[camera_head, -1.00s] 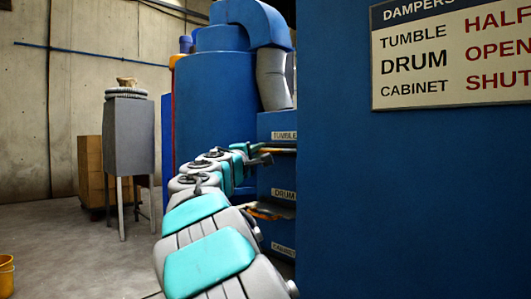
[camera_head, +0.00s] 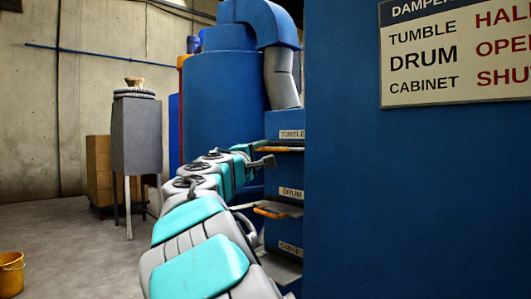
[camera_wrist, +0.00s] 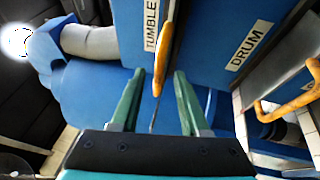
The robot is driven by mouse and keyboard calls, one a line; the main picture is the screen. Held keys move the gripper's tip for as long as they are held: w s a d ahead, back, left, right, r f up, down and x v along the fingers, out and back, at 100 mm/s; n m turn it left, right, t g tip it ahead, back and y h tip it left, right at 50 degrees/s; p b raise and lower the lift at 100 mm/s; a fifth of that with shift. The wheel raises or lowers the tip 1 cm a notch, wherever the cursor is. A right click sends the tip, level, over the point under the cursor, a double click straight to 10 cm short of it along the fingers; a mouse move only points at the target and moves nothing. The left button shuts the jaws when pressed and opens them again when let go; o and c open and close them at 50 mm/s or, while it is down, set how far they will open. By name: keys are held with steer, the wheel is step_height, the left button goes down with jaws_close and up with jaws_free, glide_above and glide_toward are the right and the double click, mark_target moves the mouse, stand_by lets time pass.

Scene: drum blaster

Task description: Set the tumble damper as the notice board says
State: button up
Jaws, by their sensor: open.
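The notice board (camera_head: 455,55) at the upper right reads TUMBLE HALF, DRUM OPEN, CABINET SHUT, its right edge cut off now. The tumble damper's orange-yellow handle (camera_wrist: 163,45) sticks out beside the TUMBLE label (camera_wrist: 151,24) in the wrist view; in the head view it shows under that label (camera_head: 291,134). My gripper (camera_wrist: 160,73) is open. In the wrist view the handle's near end appears between its two green fingers, with gaps on both sides; I cannot tell whether it touches. In the head view my gripper (camera_head: 264,160) is beside the tumble slot.
The drum damper handle (camera_head: 270,212) is below, also in the wrist view (camera_wrist: 290,105). The CABINET label (camera_head: 290,248) is lower still. A blue wall (camera_head: 400,190) fills the right. A yellow bucket (camera_head: 11,274) and grey stand (camera_head: 136,135) are left; floor between is clear.

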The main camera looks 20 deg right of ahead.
steer(key=shift+v, duration=2.45)
